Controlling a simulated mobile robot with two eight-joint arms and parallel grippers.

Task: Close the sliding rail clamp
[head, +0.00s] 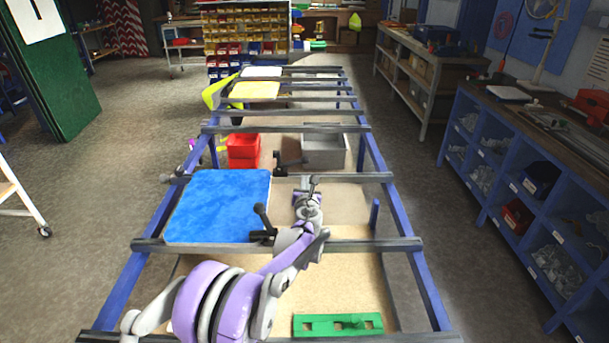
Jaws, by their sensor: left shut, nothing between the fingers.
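A blue square panel (220,204) lies on the rails of a long frame. A black clamp with an upright handle (262,222) sits on the near rail (365,244) at the panel's right corner. Another black clamp (287,168) sits on the rail beyond, by the panel's far right corner. A third dark clamp (177,177) is at the far left corner. My left gripper (313,182) reaches over the frame, right of the panel, its fingers shut and empty. It looks close to the far right clamp; contact cannot be told. My right gripper is out of view.
A red bin (243,150) and a grey bin (323,148) stand beyond the panel. A green slotted piece (338,324) lies on the board at the near end. A yellow panel (255,90) lies farther along. Blue shelving (520,190) stands right, across open floor.

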